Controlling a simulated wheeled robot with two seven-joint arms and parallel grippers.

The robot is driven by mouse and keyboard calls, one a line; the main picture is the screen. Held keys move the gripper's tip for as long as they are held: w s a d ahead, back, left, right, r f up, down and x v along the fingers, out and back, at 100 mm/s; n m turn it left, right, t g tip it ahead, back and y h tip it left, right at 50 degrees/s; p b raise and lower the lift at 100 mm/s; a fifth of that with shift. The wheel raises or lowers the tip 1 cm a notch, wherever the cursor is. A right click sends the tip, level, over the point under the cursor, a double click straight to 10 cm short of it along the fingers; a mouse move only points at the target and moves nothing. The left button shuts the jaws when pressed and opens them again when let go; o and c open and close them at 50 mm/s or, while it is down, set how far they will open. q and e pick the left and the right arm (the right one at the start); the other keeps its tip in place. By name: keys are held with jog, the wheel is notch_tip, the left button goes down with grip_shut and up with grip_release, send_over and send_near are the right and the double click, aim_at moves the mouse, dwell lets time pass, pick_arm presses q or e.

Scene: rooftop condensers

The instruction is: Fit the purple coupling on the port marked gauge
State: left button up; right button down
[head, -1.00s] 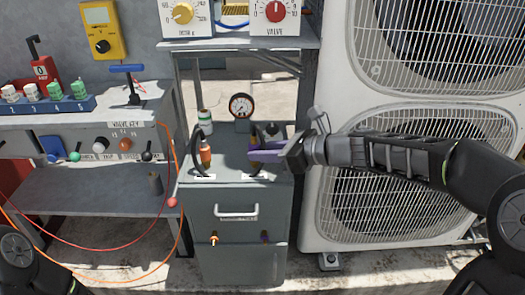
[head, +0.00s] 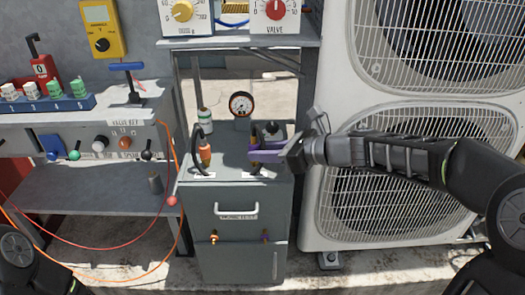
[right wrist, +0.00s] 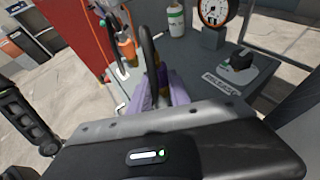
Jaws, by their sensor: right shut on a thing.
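My right gripper (head: 257,156) has reached the top of the grey cabinet from the right and is shut on the purple coupling (right wrist: 163,79). Its lavender fingers cover most of the coupling in both views. A black hose (right wrist: 148,45) arches up from there. An orange coupling (head: 205,152) with its own black hose stands to the left on the cabinet top. Two small fittings, one orange (head: 213,238) and one purplish (head: 265,237), sit on the cabinet front. I cannot read a "gauge" mark. My left gripper is out of view.
A round gauge (head: 241,104), a white-and-green bottle (head: 205,121) and a black knob (right wrist: 240,61) stand behind on the cabinet top (head: 230,162). A large condenser (head: 335,180) is close on the right. Red and orange cables hang at the left bench.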

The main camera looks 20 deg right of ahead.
jog(key=shift+f, duration=0.3)
dwell(0.4)
jog(key=c, duration=1.1)
grip_release()
jog(key=shift+r, duration=0.15)
notch_tip(320, 180, up, 3)
jog(key=p, duration=0.3)
notch_tip(320, 180, up, 4)
jog(key=p, duration=0.4)
jog(key=shift+r, duration=0.1)
